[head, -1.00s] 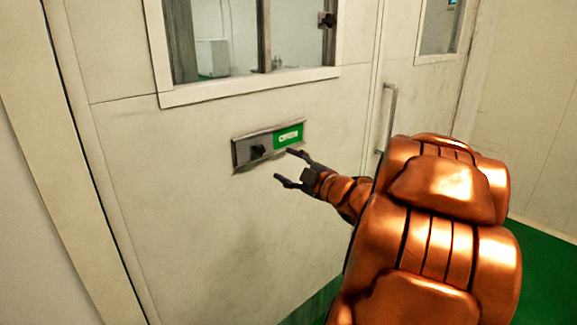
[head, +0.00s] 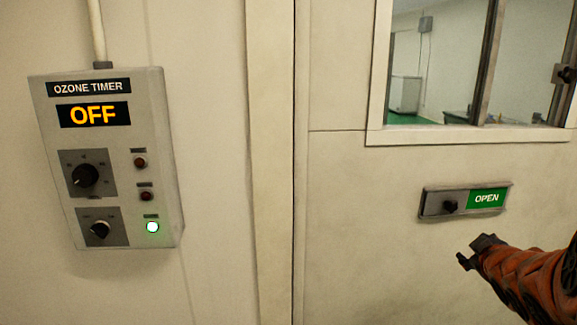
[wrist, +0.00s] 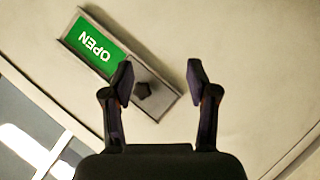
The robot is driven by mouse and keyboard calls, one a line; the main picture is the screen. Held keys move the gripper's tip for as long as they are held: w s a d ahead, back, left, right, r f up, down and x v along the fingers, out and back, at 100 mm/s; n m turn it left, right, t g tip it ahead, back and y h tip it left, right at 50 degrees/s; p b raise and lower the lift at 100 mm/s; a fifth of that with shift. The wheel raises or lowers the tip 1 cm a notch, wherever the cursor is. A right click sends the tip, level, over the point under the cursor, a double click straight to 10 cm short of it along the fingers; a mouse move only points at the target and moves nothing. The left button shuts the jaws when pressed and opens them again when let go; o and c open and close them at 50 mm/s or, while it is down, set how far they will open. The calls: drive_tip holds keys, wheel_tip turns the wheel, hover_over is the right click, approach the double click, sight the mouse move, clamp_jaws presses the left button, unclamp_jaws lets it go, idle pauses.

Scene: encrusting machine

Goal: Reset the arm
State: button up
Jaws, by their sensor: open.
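My gripper (head: 474,250) is at the right of the head view, just below a door latch plate (head: 434,206) with a dark knob (head: 450,206) and a green OPEN label (head: 487,198). In the wrist view my gripper (wrist: 160,78) has its two fingers spread wide with nothing held between them. The dark knob (wrist: 142,90) shows between the fingers, nearer the left one, and appears beyond them without contact. The OPEN label (wrist: 95,47) is at the upper left there. Most of my arm is cut off at the right edge of the head view.
An ozone timer box (head: 152,130) hangs on the wall at left. Its display (head: 93,115) reads OFF and a lower lamp (head: 152,227) glows white-green. A window frame (head: 378,90) is above the latch plate. The wall between box and door is bare.

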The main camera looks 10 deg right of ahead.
drive_tip(key=s+a+f+m+g+y, duration=0.1)
drive_tip(key=s+a+f+g, duration=0.2)
drive_tip(key=s+a, duration=0.6)
drive_tip(key=s+a+f+m+g+y+p, duration=0.1)
drive_tip(key=s+a+f+m+g+y, duration=0.1)
drive_tip(key=s+a+g, duration=0.4)
drive_tip(key=s+a+f+m+g+y+p, duration=0.1)
drive_tip(key=s+a+f+g, duration=0.3)
drive_tip(key=s+a, duration=0.9)
drive_tip(key=shift+s+a+m+g+y, duration=0.3)
drive_tip(key=shift+s+a+g+y, duration=0.1)
drive_tip(key=shift+a+y, duration=0.3)
drive_tip(key=shift+f, duration=0.1)
